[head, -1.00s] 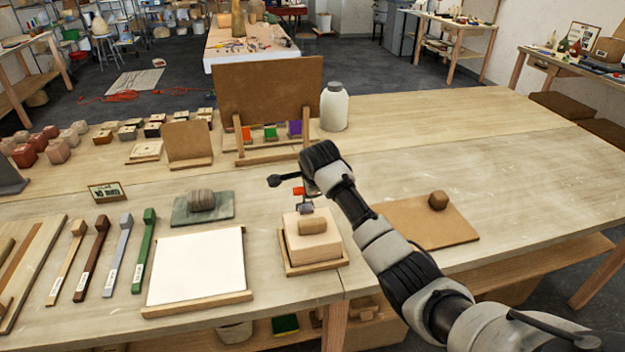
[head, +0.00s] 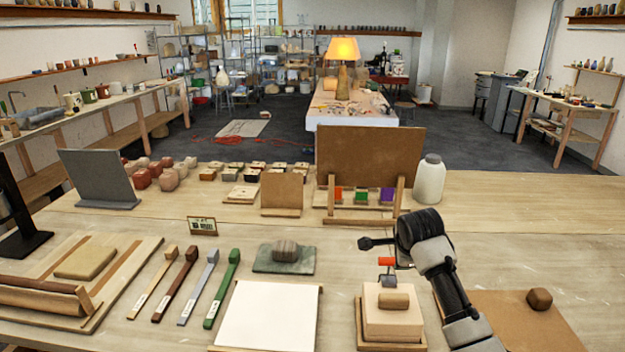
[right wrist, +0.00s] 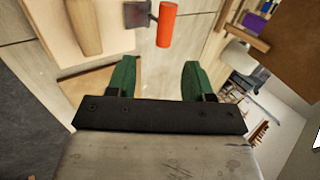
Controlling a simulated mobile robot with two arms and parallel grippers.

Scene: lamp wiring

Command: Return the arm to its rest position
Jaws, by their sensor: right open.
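My right arm comes in from the lower right in the head view, with its dark wrist (head: 420,228) above the worktable, just behind and above a pale block (head: 392,318). In the right wrist view my right gripper (right wrist: 160,78) has its two green fingers spread, with nothing between them. A red cylindrical piece (right wrist: 166,22) with a grey metal part lies beyond the fingers, apart from them. The red piece also shows in the head view (head: 387,262) above the pale block. My left gripper is not in view. A lamp with a glowing shade (head: 343,50) stands on the back table.
A brown upright board (head: 370,155) and a white bottle (head: 429,180) stand behind the wrist. A brown mat (head: 505,318) with a dark lump (head: 539,298) lies at right. A white sheet (head: 268,315) lies left of the block. The table's far right is clear.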

